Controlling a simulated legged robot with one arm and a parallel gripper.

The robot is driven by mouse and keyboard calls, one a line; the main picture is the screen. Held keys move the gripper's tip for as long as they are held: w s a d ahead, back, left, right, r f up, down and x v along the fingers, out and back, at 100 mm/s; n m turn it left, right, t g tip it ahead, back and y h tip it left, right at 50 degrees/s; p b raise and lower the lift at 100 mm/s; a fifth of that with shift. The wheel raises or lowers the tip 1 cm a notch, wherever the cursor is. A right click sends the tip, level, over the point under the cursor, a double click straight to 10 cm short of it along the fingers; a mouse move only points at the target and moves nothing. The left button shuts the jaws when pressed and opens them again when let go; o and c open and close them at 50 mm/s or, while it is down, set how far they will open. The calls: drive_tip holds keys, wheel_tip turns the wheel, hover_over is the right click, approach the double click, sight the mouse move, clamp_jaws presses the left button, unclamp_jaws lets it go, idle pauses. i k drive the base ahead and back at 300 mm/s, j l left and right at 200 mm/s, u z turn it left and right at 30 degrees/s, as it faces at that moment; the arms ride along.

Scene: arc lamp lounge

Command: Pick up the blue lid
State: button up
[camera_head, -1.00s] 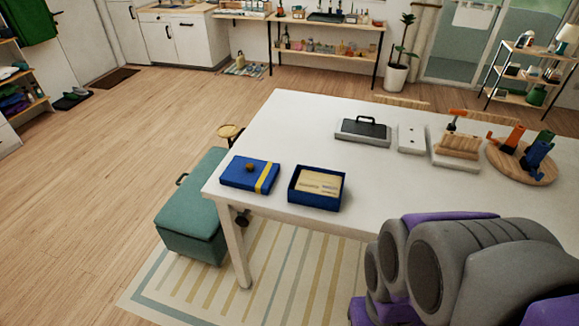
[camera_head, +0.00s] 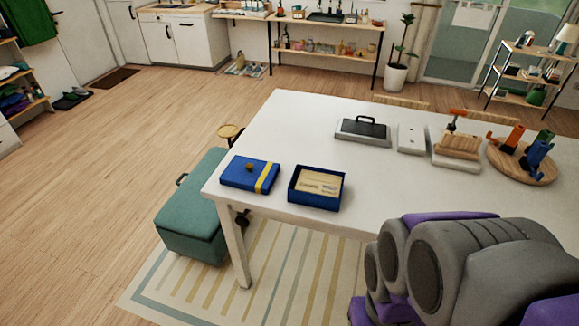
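The blue lid (camera_head: 240,176) lies flat near the left front corner of the white table (camera_head: 290,130). It has a yellow stripe near its right side and a small dark gold knob on top. An open blue box (camera_head: 313,202) stands just to its right, apart from it, with pale tan contents inside. My arm's grey and purple links fill the lower right of the picture, well to the right of the lid. My gripper itself is not in the picture.
A green storage bench (camera_head: 193,218) stands left of the table. Open wooden floor lies farther left.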

sight(257, 176)
drive_tip(key=i+j, duration=0.1)
drive_tip(key=j, duration=0.25)
drive_tip(key=i+j, duration=0.15)
drive_tip(key=j, duration=0.2)
drive_tip(key=i+j, duration=0.1)
drive_tip(key=j, duration=0.25)
drive_tip(key=i+j, duration=0.1)
drive_tip(key=j, duration=0.25)
